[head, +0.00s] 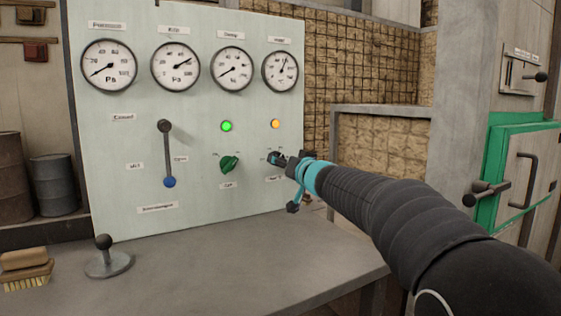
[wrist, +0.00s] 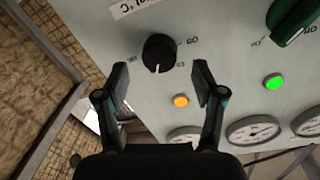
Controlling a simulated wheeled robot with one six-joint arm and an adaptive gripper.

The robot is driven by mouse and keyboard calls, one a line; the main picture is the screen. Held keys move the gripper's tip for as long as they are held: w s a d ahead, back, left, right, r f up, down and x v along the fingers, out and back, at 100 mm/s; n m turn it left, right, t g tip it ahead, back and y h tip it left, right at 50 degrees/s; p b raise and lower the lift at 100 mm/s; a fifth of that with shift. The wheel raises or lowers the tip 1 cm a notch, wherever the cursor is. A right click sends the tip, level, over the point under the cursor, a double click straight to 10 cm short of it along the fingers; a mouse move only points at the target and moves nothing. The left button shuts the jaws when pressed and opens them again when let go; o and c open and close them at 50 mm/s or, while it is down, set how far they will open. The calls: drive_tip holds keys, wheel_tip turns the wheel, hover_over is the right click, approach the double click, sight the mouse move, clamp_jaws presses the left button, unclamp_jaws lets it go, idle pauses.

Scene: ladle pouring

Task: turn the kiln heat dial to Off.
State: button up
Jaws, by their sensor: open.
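The heat dial is a black round knob (wrist: 159,53) on the pale control panel (head: 120,205), under the orange lamp (head: 275,124). In the wrist view its white pointer mark faces the bottom of the picture, roughly toward the orange lamp (wrist: 181,101). Small labels surround it, turned and hard to read. My gripper (wrist: 161,82) is open. Its two fingers stand apart on either side below the dial in the wrist view, with nothing between the tips.
A green knob (head: 229,164) sits left of the dial, under a green lamp (head: 226,126). A lever with a blue end (head: 169,182) is further left. Several gauges line the top. The grey table (head: 240,265) is mostly clear, with a brush (head: 28,275) and a ball-topped stand (head: 108,262) at left.

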drive_tip(key=shift+x, duration=1.45)
drive_tip(key=c, duration=1.2)
drive_tip(key=shift+o, duration=0.2)
